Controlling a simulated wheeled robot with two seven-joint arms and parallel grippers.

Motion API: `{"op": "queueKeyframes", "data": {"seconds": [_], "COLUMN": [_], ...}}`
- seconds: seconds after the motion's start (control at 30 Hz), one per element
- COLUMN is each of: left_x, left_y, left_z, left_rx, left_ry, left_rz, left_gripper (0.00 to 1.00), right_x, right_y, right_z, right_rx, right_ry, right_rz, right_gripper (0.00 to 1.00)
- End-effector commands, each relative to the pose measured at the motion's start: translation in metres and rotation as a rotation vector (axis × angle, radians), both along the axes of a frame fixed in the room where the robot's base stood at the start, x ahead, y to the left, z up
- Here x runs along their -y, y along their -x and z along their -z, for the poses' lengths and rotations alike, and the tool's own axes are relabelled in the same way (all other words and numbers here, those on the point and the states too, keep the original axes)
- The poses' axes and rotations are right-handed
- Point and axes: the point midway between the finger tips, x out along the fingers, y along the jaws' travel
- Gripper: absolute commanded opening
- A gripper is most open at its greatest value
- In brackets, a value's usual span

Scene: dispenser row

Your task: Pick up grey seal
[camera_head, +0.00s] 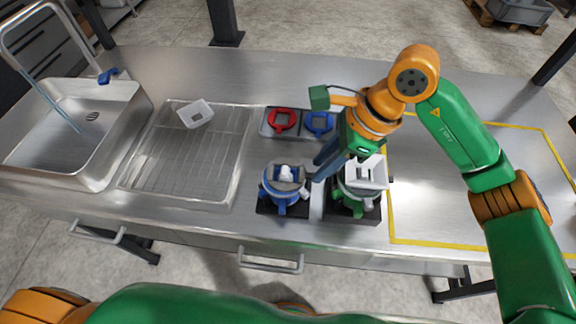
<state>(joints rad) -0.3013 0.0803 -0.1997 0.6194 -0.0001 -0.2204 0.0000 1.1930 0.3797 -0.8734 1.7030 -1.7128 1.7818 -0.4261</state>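A grey, ring-like piece that looks like the grey seal (288,184) sits on top of the blue dispenser (281,208), with a small white part at its middle. My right gripper (319,176) reaches down from the right, its dark fingers just to the right of the blue dispenser's top. They look apart from the grey piece. The fingers overlap in this view, so I cannot tell how far they are spread. My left gripper is out of view; only green and orange parts of my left arm show at the bottom edge.
A green dispenser with a white hopper (373,173) stands right of the blue one. Behind them a tray (265,131) holds a red seal (282,121) and a blue seal (319,123). A white hopper (196,114) lies on the drainer (165,165) beside the sink (120,105).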

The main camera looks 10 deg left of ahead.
Motion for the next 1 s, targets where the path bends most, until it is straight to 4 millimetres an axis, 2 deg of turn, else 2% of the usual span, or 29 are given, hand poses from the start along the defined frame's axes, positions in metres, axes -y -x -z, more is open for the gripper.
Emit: {"op": "queueKeyframes", "data": {"seconds": [0.03, 0.13, 0.33, 0.43, 0.47, 0.83, 1.0], "left_x": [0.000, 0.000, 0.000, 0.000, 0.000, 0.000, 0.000], "left_y": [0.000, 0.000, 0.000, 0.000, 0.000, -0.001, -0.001], "left_z": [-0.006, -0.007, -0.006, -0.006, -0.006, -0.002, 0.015], "left_rx": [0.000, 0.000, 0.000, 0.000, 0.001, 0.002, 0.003], "left_ry": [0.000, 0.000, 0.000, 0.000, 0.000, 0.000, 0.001], "left_rz": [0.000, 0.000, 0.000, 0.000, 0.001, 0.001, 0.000], "left_gripper": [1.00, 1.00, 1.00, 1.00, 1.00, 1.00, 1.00], "right_x": [-0.003, -0.007, -0.008, -0.008, -0.008, -0.008, -0.008], "right_y": [0.000, 0.000, 0.000, 0.000, 0.000, -0.001, -0.002], "right_z": [0.004, 0.015, 0.017, 0.017, 0.017, 0.015, -0.007], "right_rx": [-0.004, -0.002, 0.001, 0.001, 0.001, 0.003, 0.008], "right_ry": [0.000, -0.001, -0.001, -0.001, -0.001, -0.001, -0.002], "right_rz": [0.000, -0.001, -0.001, 0.000, 0.000, 0.001, 0.001], "right_gripper": [0.31, 0.31, 0.31, 0.04, 0.00, 0.00, 0.00]}}
